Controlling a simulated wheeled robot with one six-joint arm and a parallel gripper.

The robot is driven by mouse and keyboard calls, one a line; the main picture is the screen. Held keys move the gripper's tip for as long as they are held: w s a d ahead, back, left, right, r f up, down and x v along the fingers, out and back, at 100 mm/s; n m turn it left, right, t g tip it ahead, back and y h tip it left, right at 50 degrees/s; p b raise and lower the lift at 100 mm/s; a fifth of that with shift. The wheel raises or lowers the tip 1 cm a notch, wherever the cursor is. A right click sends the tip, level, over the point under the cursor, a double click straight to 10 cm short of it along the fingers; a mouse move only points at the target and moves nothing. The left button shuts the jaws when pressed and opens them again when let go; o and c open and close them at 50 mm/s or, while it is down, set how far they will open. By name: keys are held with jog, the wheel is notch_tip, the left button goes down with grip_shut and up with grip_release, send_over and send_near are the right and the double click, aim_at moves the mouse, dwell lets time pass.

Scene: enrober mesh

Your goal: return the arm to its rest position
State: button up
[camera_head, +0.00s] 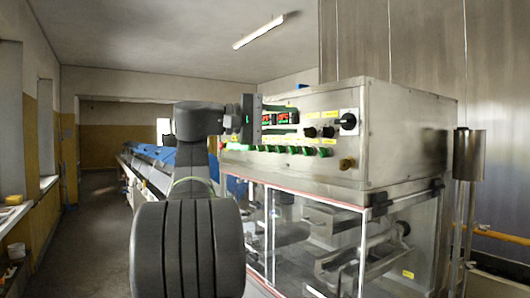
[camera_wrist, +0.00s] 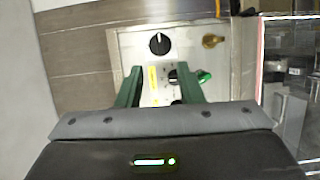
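My gripper (camera_head: 252,112) is at the left end of the control panel in the head view, and part of the panel is hidden behind it. In the wrist view, the two dark green fingers of my gripper (camera_wrist: 159,82) stand apart, with nothing held between them. The metal panel (camera_wrist: 132,50) with its knobs and yellow label shows between and beyond the fingers. I cannot tell how far the fingertips are from the panel. My arm is raised and bent in the head view.
The steel machine (camera_head: 400,130) fills the right side, with black knobs (camera_head: 348,121) and green buttons (camera_head: 324,152) on its face. Clear guard panels (camera_head: 315,240) are below. A metal cylinder on a post (camera_head: 468,155) stands at right. Open floor (camera_head: 100,225) lies at left.

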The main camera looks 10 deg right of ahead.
aim_at(344, 121)
jog(key=d+p, duration=0.2)
jog(key=d, duration=1.1)
jog(key=shift+d, duration=0.35)
jog(key=shift+a, duration=0.1)
